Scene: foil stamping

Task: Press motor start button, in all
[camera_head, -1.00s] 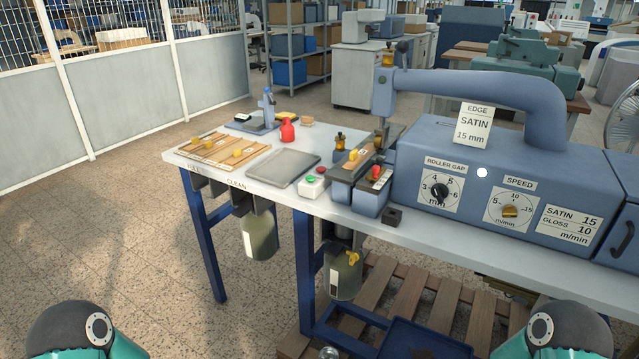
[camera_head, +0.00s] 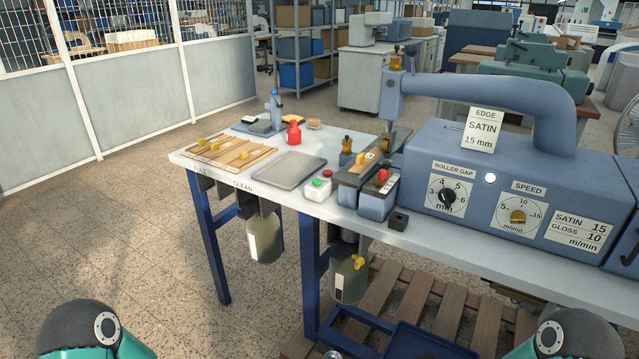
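A small white switch box (camera_head: 318,193) stands on the bench top, left of the blue foil stamping machine (camera_head: 520,165). It has a green button (camera_head: 317,183) on its near left side and a red button (camera_head: 327,173) behind it. The green button is probably the motor start; no lettering is readable on the box. Neither of my grippers is in view. Only rounded parts of my two arms show at the bottom left and bottom right corners, well apart from the bench.
Canisters (camera_head: 263,240) hang under the bench.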

